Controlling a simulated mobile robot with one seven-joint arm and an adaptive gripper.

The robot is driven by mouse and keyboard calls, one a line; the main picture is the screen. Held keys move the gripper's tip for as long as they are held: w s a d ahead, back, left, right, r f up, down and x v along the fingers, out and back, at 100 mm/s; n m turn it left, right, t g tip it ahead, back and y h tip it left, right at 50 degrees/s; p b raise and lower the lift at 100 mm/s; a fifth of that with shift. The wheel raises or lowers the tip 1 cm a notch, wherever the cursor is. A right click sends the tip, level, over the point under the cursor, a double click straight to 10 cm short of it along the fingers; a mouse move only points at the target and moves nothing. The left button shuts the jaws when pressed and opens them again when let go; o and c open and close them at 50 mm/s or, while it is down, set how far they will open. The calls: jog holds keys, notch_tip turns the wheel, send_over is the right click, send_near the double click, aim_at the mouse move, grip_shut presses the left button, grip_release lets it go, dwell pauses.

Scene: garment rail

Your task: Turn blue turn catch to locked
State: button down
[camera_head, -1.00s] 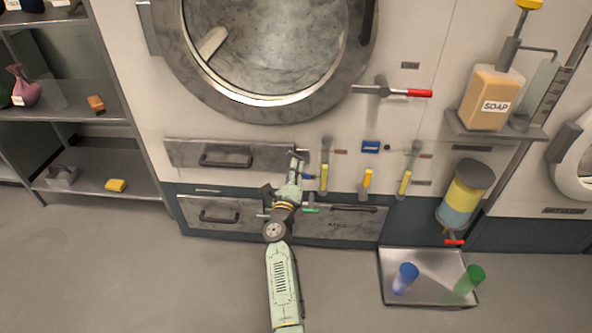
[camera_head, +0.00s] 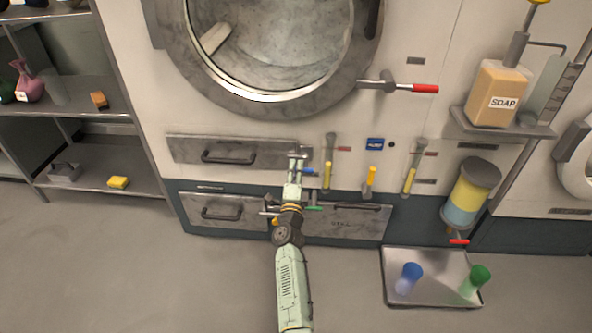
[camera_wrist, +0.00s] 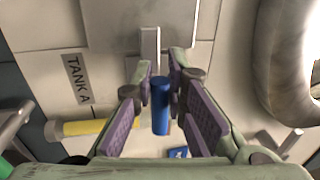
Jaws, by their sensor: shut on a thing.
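The blue turn catch (camera_head: 310,171) is on the machine front, at the right end of the upper drawer. In the head view its blue grip points right, partly hidden by my gripper. My gripper (camera_head: 297,157) reaches up to it from below. In the wrist view the blue grip (camera_wrist: 160,106) lies between the purple-padded fingers of my gripper (camera_wrist: 161,72), with a grey metal bar above it. The fingers are shut on the catch, though some gap shows beside the grip there. No locked mark is readable.
A green-handled part (camera_head: 313,208) sits just below the catch. A yellow-handled lever (camera_head: 328,174) is close to the right, with more levers beyond. The round door (camera_head: 262,103) is above. A metal tray (camera_head: 436,297) with blue and green cups lies on the floor at right.

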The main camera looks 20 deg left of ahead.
jog(key=shift+f, duration=0.15)
jog(key=c, duration=1.6)
grip_release()
jog(key=shift+o, duration=0.2)
jog(key=shift+s, duration=0.1)
jog(key=v, duration=0.7)
jog(key=shift+s, duration=0.2)
